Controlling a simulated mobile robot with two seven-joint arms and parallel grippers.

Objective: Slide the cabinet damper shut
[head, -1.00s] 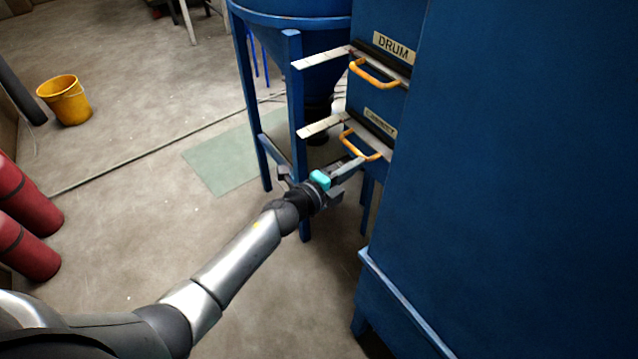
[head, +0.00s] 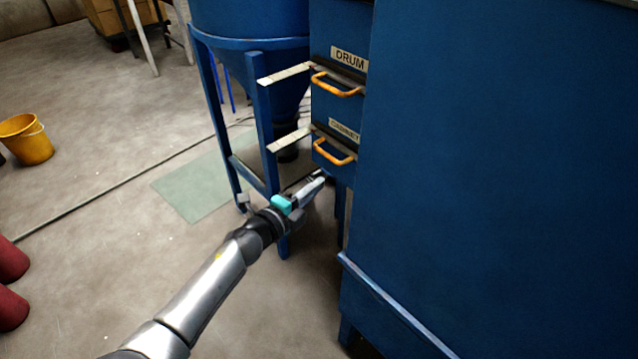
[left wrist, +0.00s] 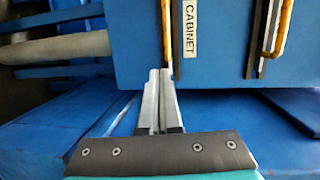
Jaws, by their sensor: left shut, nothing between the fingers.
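The cabinet damper is the lower of two slides on the blue housing. Its yellow handle (head: 335,153) sits close to the housing face, much like the drum handle above it. The cabinet label (head: 344,130) is just above the handle. My left gripper (head: 321,180) is shut and empty, just below and left of the cabinet handle in the head view. In the left wrist view the shut fingers (left wrist: 160,72) point at the housing beside the yellow handle (left wrist: 167,35) and the label (left wrist: 190,30). Whether they touch the handle, I cannot tell. My right gripper is not in view.
The drum handle (head: 337,84) is above, under its label. Pale strips (head: 290,139) stick out left from both slots. A blue hopper frame leg (head: 262,130) stands close left of the slides. A large blue cabinet (head: 490,170) fills the right. Open floor lies left, with a yellow bucket (head: 27,140).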

